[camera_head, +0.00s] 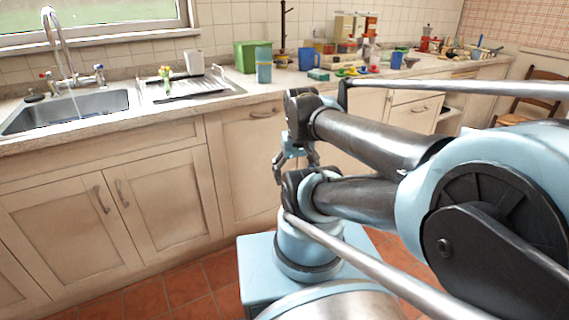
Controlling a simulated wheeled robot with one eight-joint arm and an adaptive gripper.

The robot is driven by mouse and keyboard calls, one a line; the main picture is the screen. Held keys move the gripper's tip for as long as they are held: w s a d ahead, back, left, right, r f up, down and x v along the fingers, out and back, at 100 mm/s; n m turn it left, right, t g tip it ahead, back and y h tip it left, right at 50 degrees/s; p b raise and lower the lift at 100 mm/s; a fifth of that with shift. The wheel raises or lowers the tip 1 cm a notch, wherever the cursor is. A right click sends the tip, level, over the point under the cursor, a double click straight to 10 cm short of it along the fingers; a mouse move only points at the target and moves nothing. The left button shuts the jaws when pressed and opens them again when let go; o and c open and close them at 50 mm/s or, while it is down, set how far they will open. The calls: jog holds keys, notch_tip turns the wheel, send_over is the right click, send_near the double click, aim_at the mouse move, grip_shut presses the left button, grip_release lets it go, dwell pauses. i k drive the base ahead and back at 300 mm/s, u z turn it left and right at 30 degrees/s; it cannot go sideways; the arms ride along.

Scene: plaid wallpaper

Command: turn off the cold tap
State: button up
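The sink tap (57,40) is a tall chrome gooseneck at the left, and a thin stream of water (75,103) runs from its spout into the steel sink (95,106). A handle with a blue mark (99,74) stands to the right of the spout and looks like the cold tap. A handle with a red mark (47,80) stands to the left. How far each handle is turned is too small to tell. My gripper (295,173) hangs in front of the cabinets, below counter height and well right of the sink. Its fingers look apart and empty; my arm partly hides it.
A drying rack (185,88) with a white cup (194,62) lies right of the sink. A green box (250,57), a blue-green canister (263,65) and several mugs and jars stand farther right on the counter. Cabinet doors line the front. The tiled floor before the sink is clear.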

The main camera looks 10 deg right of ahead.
aim_at(97, 68)
jog(key=u, duration=0.8)
jog(key=k, duration=0.2)
jog(key=z, duration=0.15)
